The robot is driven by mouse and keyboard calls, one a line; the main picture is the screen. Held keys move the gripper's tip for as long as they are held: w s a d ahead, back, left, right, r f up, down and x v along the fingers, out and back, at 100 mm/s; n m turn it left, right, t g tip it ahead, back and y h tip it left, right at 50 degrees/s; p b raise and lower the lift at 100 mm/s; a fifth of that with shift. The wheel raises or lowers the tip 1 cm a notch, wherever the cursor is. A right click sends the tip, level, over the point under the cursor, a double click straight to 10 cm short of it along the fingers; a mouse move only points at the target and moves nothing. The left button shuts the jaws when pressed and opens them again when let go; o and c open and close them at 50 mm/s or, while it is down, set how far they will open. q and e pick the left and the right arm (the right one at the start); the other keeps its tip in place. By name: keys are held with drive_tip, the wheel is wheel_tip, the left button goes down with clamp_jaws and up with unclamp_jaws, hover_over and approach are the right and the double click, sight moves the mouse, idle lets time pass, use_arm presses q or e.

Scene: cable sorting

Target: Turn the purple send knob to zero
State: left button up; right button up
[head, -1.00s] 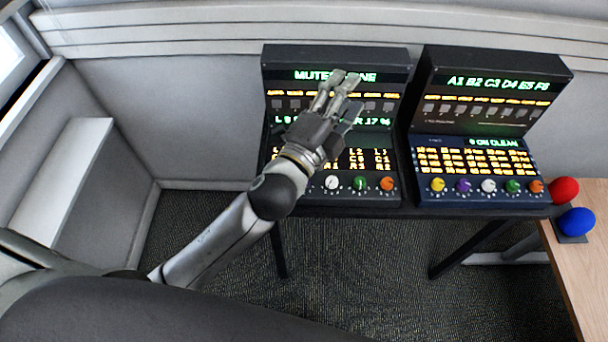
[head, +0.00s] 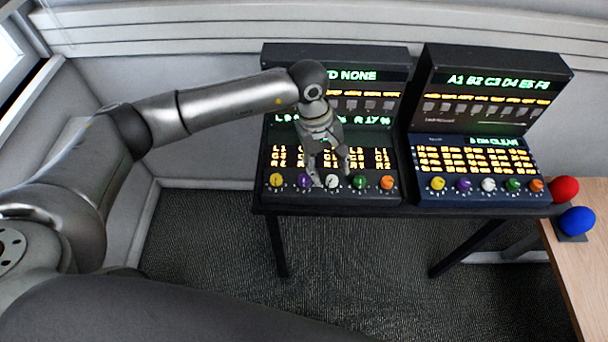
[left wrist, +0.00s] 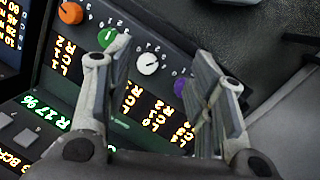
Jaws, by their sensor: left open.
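Two consoles stand side by side, each with a row of coloured knobs. On the left console (head: 335,52) a purple knob (head: 304,181) sits between a yellow knob (head: 276,180) and a white knob (head: 332,181). The right console also has a purple knob (head: 463,185). My left gripper (head: 331,175) is open, fingers pointing down over the left console's knob row near the white knob. In the left wrist view, the white knob (left wrist: 148,64) shows between the fingers; the purple knob (left wrist: 179,87) is partly hidden beside the right-hand finger. My right gripper is not in view.
Green (head: 359,182) and orange (head: 387,183) knobs are to the right on the left console. A red ball (head: 564,190) and a blue ball (head: 577,221) are by the wooden desk (head: 585,260) at right. The consoles' dark table stands against the wall.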

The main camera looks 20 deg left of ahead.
sight(304, 178)
use_arm(q)
drive_tip(key=w+a+y, duration=0.2)
drive_tip(key=a+y, duration=0.1)
drive_tip(key=a, duration=0.3)
drive_tip(key=shift+m, duration=0.3)
wheel_tip(304, 178, down, 9)
drive_tip(key=p, duration=0.3)
drive_tip(key=shift+a+r+p, duration=0.1)
drive_tip(key=shift+p, duration=0.3)
drive_tip(key=shift+f, duration=0.7)
drive_tip(key=c, duration=1.1)
